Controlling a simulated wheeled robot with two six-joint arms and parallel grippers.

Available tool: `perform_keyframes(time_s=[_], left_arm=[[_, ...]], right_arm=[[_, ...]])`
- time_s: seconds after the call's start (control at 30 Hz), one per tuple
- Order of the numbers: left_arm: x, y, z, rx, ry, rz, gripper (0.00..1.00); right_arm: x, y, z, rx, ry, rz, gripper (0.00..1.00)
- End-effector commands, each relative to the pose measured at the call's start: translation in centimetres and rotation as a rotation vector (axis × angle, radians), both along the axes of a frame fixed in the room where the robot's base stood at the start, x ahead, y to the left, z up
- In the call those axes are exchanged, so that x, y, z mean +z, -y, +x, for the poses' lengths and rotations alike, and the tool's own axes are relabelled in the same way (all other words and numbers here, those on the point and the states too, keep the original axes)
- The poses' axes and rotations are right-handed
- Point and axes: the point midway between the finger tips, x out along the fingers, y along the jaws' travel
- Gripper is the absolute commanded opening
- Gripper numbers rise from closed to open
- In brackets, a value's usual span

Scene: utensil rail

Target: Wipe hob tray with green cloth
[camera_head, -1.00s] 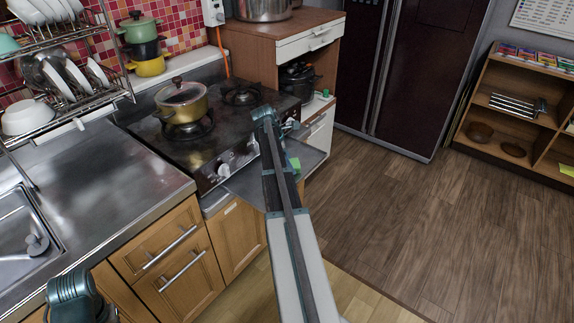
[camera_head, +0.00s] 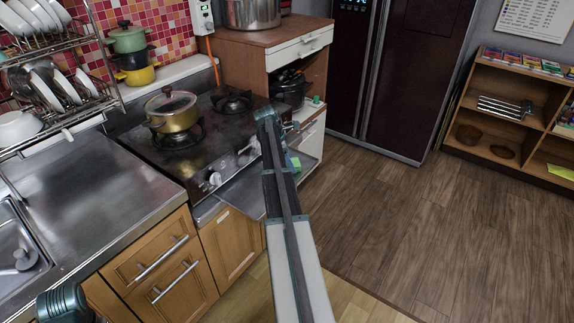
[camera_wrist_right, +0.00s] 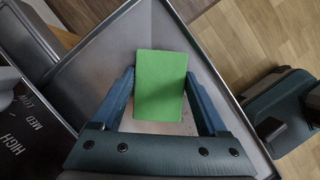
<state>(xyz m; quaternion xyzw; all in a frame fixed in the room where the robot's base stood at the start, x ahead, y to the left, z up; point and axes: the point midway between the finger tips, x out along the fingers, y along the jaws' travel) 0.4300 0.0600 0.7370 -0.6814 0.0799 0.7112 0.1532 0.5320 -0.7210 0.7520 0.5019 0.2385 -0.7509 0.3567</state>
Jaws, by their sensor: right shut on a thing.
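The hob tray (camera_head: 243,194) is a flat grey metal tray sticking out from under the front of the black hob (camera_head: 190,145). It also shows in the right wrist view (camera_wrist_right: 113,58), with its rim around a pale surface. The green cloth (camera_wrist_right: 160,80) is a flat rectangle between the fingers of my right gripper (camera_wrist_right: 160,92), which is shut on it. The cloth lies over the tray; I cannot tell whether it touches it. In the head view only a small corner of the cloth (camera_head: 295,162) shows beside my right arm, which hides the rest.
A gold pot (camera_head: 175,114) stands on the hob, with knobs along its front. A dish rack (camera_head: 60,120) and steel counter (camera_head: 95,190) are at left. A wooden cabinet (camera_head: 262,50) stands behind. Open wooden floor (camera_head: 430,230) lies at right.

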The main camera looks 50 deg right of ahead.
Motion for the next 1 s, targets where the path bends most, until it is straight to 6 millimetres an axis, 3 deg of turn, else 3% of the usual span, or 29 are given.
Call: perform_keyframes(time_s=[0.37, 0.8, 1.0], left_arm=[[-0.3, 0.0, 0.0, 0.000, 0.000, 0.000, 0.47], [-0.1, 0.0, 0.0, 0.000, 0.000, 0.000, 0.47], [-0.1, 0.0, 0.0, 0.000, 0.000, 0.000, 0.47]], right_arm=[[-0.3, -0.1, 0.0, 0.000, 0.001, 0.001, 0.32], [-0.2, -3.3, -0.3, 0.002, 0.001, 0.003, 0.32], [-0.1, -3.7, -0.2, 0.001, 0.000, 0.002, 0.32]])
